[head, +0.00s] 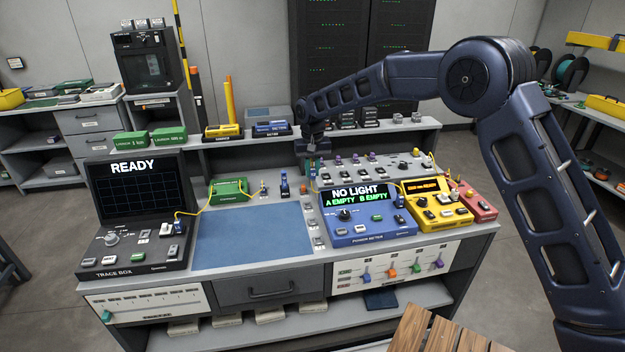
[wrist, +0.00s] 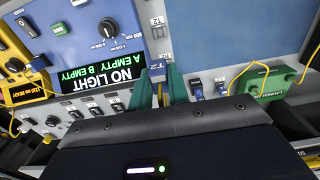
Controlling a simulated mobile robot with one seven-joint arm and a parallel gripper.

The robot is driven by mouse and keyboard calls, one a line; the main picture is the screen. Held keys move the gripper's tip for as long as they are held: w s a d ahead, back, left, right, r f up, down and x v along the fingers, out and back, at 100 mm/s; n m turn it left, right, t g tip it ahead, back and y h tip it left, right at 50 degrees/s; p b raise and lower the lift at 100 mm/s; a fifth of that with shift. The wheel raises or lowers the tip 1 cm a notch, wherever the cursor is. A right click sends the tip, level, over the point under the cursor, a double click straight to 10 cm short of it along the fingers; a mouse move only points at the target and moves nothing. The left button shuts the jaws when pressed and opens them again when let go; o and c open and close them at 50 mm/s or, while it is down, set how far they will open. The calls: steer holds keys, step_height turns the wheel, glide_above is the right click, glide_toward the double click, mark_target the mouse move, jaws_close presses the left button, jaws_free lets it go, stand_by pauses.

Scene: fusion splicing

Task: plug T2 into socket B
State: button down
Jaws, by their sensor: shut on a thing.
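My gripper (head: 311,168) is over the back of the bench, just behind the blue power meter (head: 365,228). In the wrist view its two green fingers (wrist: 162,90) are shut on a small, mostly hidden plug, T2 (wrist: 160,95), with a yellow part showing between them. A label reading T2 shows just beyond the fingertips. The power meter also shows in the wrist view (wrist: 75,22), its screen reading NO LIGHT, A EMPTY, B EMPTY. I cannot make out socket B.
Right of the meter stand a yellow unit (head: 437,205) and a red unit (head: 478,202). A green box (head: 229,189) with yellow cables sits left of my gripper. Blue connectors (wrist: 208,90) stand close beside the fingers. The blue mat (head: 248,235) is clear.

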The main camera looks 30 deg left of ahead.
steer(key=shift+r, duration=0.2)
steer(key=c, duration=2)
jaws_free()
jaws_close()
steer(key=shift+w, duration=0.45)
steer(key=w+f, duration=0.2)
steer(key=w, duration=0.9)
steer(key=w+f, duration=0.2)
steer(key=w, duration=1)
steer(key=shift+s+d+f, duration=0.1)
steer(key=shift+d+f, duration=0.05)
steer(key=shift+f, duration=1.3)
steer(key=shift+s+d+f, duration=0.1)
steer(key=shift+f, duration=1.35)
steer(key=shift+f, duration=0.5)
